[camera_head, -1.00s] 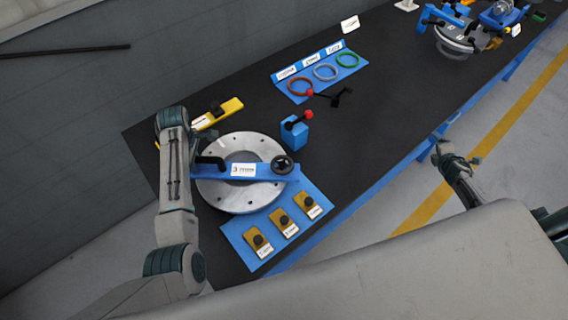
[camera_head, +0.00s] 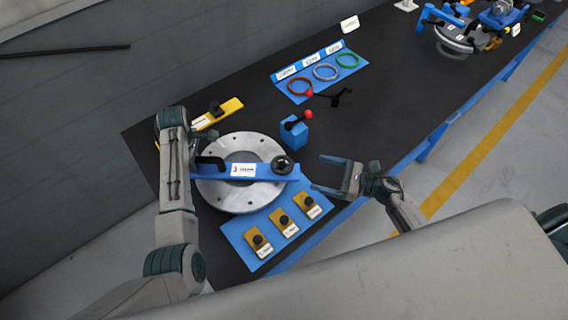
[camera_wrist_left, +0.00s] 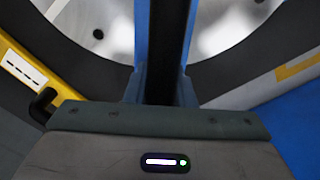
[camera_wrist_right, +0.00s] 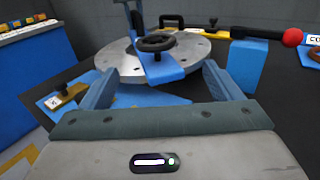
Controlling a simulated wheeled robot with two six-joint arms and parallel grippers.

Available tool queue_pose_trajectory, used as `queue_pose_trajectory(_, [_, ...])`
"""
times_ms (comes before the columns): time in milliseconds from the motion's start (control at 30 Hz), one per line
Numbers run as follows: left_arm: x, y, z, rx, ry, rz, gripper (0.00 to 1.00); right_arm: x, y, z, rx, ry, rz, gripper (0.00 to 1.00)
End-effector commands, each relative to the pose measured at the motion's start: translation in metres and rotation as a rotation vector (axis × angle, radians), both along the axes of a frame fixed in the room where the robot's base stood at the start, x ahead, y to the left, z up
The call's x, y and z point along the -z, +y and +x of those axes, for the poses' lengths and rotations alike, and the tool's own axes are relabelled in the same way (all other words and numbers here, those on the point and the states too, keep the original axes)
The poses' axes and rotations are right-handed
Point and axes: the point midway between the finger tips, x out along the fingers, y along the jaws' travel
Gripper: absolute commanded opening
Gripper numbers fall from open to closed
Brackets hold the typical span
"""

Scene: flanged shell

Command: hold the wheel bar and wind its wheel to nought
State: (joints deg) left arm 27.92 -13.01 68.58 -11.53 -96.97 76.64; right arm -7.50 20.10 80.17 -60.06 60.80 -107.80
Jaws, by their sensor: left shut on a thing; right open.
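The wheel bar (camera_head: 215,170) is blue with a white label and lies across the round silver flange plate (camera_head: 236,203). Its black wheel (camera_head: 282,165) is at the right end; the black grip (camera_head: 208,161) is at the left. My left gripper (camera_wrist_left: 162,88) is shut on the bar's dark grip; my left arm partly hides this in the head view. My right gripper (camera_head: 319,172) is open and empty, just right of the wheel, fingers pointing at it. In the right wrist view the wheel (camera_wrist_right: 156,42) is ahead, between the open fingers and apart from them.
A blue block with a red-knobbed lever (camera_head: 295,132) stands behind the wheel. Several tan blocks with black knobs (camera_head: 282,222) sit on a blue plate in front. A yellow bar (camera_head: 222,114) lies behind the flange. Coloured rings (camera_head: 325,72) lie further back.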

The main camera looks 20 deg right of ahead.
Motion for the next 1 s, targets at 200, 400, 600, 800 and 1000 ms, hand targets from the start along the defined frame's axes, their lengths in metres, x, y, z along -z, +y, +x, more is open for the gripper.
queue_pose_trajectory(200, [0.001, 0.0, -0.001, 0.0, 0.001, -0.001, 0.0, -0.003, 0.024, 0.008, -0.018, -0.027, -0.002, 0.85])
queue_pose_trajectory(400, [0.001, 0.0, -0.001, 0.0, 0.002, 0.0, 0.0, -0.003, 0.058, 0.031, -0.016, -0.025, 0.0, 0.85])
queue_pose_trajectory(600, [0.001, 0.0, -0.001, 0.0, 0.001, -0.001, 0.0, -0.002, 0.087, 0.05, -0.016, -0.023, -0.002, 0.85])
queue_pose_trajectory(800, [0.001, 0.0, -0.001, 0.001, 0.001, -0.001, 0.0, -0.002, 0.103, 0.061, -0.015, -0.023, -0.004, 0.85])
queue_pose_trajectory(1000, [0.001, 0.0, -0.001, 0.001, 0.001, -0.001, 0.0, -0.002, 0.105, 0.062, -0.015, -0.021, -0.004, 0.85])
